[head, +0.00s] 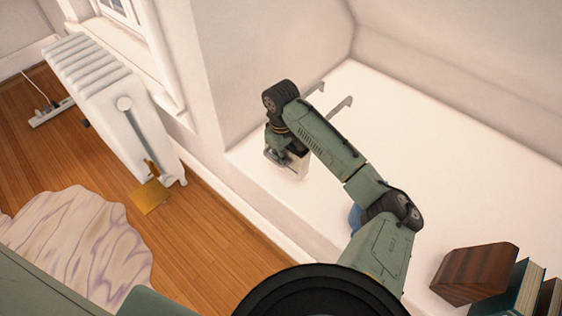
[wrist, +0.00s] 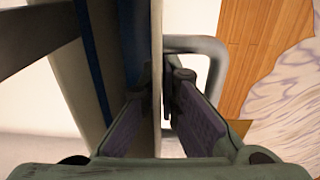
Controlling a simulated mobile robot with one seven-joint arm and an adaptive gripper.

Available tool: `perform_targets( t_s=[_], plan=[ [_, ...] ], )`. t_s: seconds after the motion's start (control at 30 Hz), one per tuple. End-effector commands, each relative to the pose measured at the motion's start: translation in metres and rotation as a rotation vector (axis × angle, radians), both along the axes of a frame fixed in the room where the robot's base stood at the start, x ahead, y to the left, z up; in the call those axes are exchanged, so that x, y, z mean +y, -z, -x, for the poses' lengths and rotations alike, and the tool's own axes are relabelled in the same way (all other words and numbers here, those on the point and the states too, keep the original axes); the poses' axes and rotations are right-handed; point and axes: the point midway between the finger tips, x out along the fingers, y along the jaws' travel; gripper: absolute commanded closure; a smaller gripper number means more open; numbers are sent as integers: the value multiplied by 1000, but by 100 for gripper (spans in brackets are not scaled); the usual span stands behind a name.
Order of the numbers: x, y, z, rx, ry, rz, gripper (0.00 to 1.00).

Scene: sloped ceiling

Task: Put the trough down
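The trough (head: 294,166) is a pale, cream-coloured piece under my gripper in the head view, over the white ledge. My arm hides much of it. In the wrist view a thin, cream wall of the trough (wrist: 156,125) runs between the fingers of my gripper (wrist: 165,88), which look closed on it. A grey metal loop (wrist: 214,62) stands just right of the fingers. In the head view my gripper (head: 286,157) points down near the ledge's left end. I cannot tell whether the trough touches the ledge.
The wide white ledge (head: 430,165) is mostly bare. Two grey hooked bars (head: 341,104) show behind my arm. A blue thing (head: 355,217) is partly hidden by my arm. Books (head: 513,287) and a dark wooden block (head: 474,271) are at lower right. A radiator (head: 115,105) stands left.

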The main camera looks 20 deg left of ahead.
Motion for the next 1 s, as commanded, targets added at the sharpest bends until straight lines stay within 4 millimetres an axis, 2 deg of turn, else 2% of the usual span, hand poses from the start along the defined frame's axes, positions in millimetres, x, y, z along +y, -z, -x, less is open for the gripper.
perform_targets(
  t_s=[0.1,0.2,0.6,0.63,0.9,1.0],
  plan=[
    [2,19,4,6,-4,2,100],
    [2,27,3,4,-4,0,100],
    [2,33,4,5,-4,-2,100],
    [2,33,4,5,-4,0,95],
    [2,32,4,5,-4,0,77],
    [2,32,4,5,-5,0,75]
  ],
)
